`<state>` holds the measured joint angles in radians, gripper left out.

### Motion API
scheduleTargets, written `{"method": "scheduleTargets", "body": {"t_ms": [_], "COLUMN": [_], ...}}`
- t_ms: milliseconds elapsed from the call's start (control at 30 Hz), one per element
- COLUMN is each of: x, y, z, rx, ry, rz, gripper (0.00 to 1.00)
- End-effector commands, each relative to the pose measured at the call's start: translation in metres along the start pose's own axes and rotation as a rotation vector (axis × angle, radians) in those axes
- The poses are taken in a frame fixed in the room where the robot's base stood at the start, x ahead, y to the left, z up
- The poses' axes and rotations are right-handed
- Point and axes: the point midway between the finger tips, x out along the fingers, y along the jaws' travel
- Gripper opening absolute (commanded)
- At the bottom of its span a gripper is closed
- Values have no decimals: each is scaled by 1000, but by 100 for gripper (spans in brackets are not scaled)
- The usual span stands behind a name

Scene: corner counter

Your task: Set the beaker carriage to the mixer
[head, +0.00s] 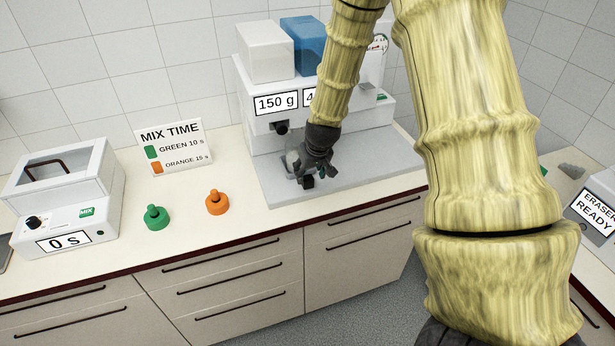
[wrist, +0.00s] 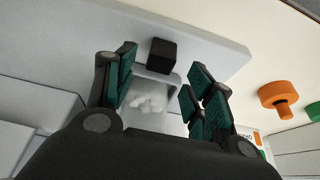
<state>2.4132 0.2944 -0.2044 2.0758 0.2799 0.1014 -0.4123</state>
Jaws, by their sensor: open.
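A clear beaker (wrist: 148,112) with white powder in it stands at the dispenser. A black block (wrist: 163,54), seemingly the carriage's handle, sits just beyond it; it also shows in the head view (head: 307,182). My gripper (head: 314,172) is low over the dispenser's grey base plate (head: 385,180). In the wrist view its fingers (wrist: 162,76) are open, one on each side of the beaker; I cannot tell whether they touch it. The mixer (head: 65,205) stands at the far left, with a clear-windowed lid, a black knob, a green MIX button and a display reading 0 s.
The dispenser (head: 262,95) carries a white and a blue container and reads 150 g. A green peg (head: 156,217) and an orange peg (head: 217,202) stand on open counter between mixer and dispenser. A MIX TIME sign (head: 173,146) stands behind. An eraser device (head: 598,212) is at right.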

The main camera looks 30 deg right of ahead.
Motion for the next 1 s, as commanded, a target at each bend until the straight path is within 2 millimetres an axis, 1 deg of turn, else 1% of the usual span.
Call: {"method": "scheduleTargets", "body": {"t_ms": [300, 500, 700, 967, 1000], "x": [30, 44, 51, 52, 52], "y": [0, 0, 0, 0, 0], "z": [0, 0, 0, 0, 0], "rx": [1, 1, 1, 1, 1], "ry": [-2, -2, -1, 0, 0], "rz": [0, -1, -1, -1, -1], "gripper": [54, 54, 54, 54, 50]}}
